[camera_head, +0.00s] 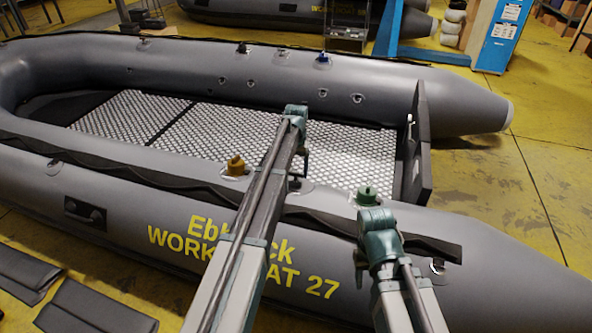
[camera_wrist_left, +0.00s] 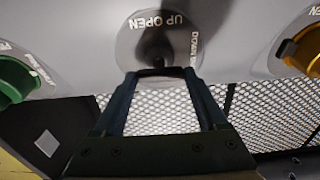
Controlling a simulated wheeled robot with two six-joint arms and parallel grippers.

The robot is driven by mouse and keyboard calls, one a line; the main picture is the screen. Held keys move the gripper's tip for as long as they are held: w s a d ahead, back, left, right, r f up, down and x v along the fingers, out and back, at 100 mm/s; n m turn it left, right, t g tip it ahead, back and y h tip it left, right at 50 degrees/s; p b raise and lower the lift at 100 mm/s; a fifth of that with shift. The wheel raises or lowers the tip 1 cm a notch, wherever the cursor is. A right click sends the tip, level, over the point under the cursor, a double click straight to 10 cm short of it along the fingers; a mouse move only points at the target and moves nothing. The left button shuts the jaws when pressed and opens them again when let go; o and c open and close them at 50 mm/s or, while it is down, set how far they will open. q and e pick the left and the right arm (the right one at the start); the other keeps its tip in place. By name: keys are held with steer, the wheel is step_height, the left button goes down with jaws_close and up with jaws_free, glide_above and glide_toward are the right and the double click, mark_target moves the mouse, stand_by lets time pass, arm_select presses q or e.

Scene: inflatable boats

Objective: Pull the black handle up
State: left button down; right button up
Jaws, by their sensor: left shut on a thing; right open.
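The black handle (camera_head: 295,184) sits on a round grey valve plate on the near tube of the grey inflatable boat. In the left wrist view the black handle (camera_wrist_left: 158,73) lies between my fingertips, below the words "UP OPEN" on the plate (camera_wrist_left: 180,38). My left gripper (camera_head: 304,166) reaches down to it; in its wrist view the left gripper (camera_wrist_left: 160,76) is shut on the handle. The handle's exact tilt is hard to make out. My right arm's wrist (camera_head: 378,225) is over the near tube at the right; its jaws are hidden.
A yellow cap (camera_head: 236,166) is left of the handle and a green cap (camera_head: 367,193) right of it. The boat's patterned floor (camera_head: 215,125) lies behind. A dark transom board (camera_head: 416,145) stands at the right. Yellow floor (camera_head: 540,150) is clear beyond.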

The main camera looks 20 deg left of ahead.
arm_select(q)
steer(key=shift+w+r+p, duration=0.2)
steer(key=shift+r+p, duration=0.5)
steer(key=shift+r, duration=0.05)
steer(key=shift+w+r+p, duration=0.15)
steer(key=shift+r+p, duration=0.55)
steer(key=shift+r, duration=0.05)
steer(key=shift+f, duration=0.15)
jaws_free()
steer(key=shift+r, duration=0.2)
step_height(320, 180, up, 14)
steer(key=p, duration=1.3)
steer(key=shift+f+p, duration=0.2)
steer(key=shift+p, duration=0.1)
steer(key=shift+s, duration=0.1)
